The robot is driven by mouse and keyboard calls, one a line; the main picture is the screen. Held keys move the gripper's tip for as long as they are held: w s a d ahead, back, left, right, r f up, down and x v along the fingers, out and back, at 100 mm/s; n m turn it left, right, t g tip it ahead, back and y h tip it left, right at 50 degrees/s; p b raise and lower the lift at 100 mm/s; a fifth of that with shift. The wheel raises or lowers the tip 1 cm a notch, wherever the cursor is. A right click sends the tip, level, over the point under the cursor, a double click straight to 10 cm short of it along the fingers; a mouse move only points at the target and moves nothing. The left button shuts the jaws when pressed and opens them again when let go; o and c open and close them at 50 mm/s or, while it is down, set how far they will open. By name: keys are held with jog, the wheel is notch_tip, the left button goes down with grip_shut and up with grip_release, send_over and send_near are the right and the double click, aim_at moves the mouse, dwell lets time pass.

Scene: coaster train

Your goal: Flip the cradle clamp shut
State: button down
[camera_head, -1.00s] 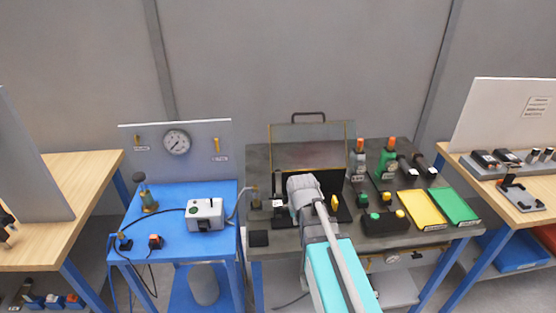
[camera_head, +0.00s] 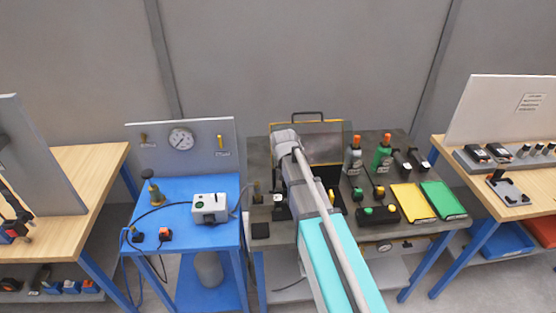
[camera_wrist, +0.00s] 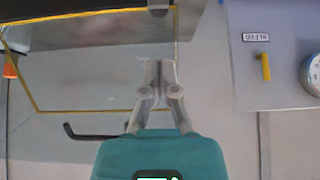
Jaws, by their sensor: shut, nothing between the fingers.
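I cannot make out the cradle clamp in either view. A dark fixture on the middle bench, partly behind my arm in the head view, has a clear yellow-edged guard (camera_head: 325,142) standing raised with a black handle (camera_head: 308,116) on top. The guard also shows in the wrist view (camera_wrist: 100,75), upside down. My gripper (camera_wrist: 160,68) is shut and empty in the wrist view, its fingertips overlapping the guard's edge in the picture; I cannot tell whether they touch it. In the head view my arm hides the gripper.
The left blue bench (camera_head: 180,253) carries a gauge panel (camera_head: 205,150) and a white box (camera_head: 210,207). Right of my arm stand green and grey bottles (camera_head: 382,158), a black button box (camera_head: 378,215), a yellow tray (camera_head: 410,203) and a green tray (camera_head: 443,200).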

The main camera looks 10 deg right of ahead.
aim_at(277, 163)
dwell(0.4)
jog(key=shift+b+x, duration=4)
jog(key=shift+x, duration=1.05)
jog(key=shift+s+d, duration=0.2)
jog(key=shift+d, duration=0.05)
